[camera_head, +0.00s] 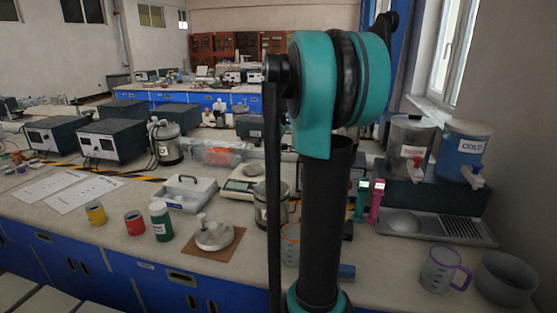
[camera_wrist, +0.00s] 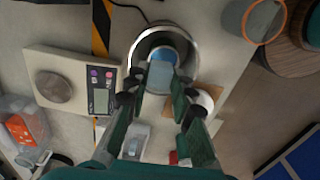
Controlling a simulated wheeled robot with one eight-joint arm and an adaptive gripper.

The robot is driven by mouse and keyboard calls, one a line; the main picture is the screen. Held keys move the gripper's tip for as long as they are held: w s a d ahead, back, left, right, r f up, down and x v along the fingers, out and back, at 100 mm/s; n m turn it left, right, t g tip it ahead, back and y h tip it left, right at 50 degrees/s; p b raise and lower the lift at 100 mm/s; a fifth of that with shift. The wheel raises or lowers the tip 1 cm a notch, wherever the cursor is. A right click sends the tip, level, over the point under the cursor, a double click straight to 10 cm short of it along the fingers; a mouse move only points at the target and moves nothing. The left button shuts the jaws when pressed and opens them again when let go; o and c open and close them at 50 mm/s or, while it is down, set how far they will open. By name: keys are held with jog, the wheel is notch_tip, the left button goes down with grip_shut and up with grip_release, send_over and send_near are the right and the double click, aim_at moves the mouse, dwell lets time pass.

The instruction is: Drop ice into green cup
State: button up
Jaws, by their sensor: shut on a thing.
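My gripper (camera_wrist: 157,95) shows in the wrist view with dark green fingers closed on a pale, translucent bluish block, which looks like the ice (camera_wrist: 159,79). The block is over the round metal pot (camera_wrist: 137,46), and something blue shows inside the pot beyond it. I cannot tell how high the block is. In the head view the metal pot (camera_head: 272,205) is partly behind my arm, which also hides my gripper and the ice. A dark green cup-like container (camera_head: 161,224) with a pale top stands upright at the front left, right of a red cup (camera_head: 134,223) and a yellow cup (camera_head: 96,214).
A scale (camera_wrist: 72,80) stands left of the pot. A white mortar (camera_head: 215,236) sits on a brown board between green container and pot. An orange-rimmed beaker (camera_head: 290,246) is near my arm. A purple-handled jug (camera_head: 438,268) and grey bowl (camera_head: 505,278) stand at right.

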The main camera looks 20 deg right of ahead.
jog(key=shift+f, duration=2.75)
jog(key=o, duration=0.9)
notch_tip(320, 180, up, 12)
jog(key=shift+s, duration=0.1)
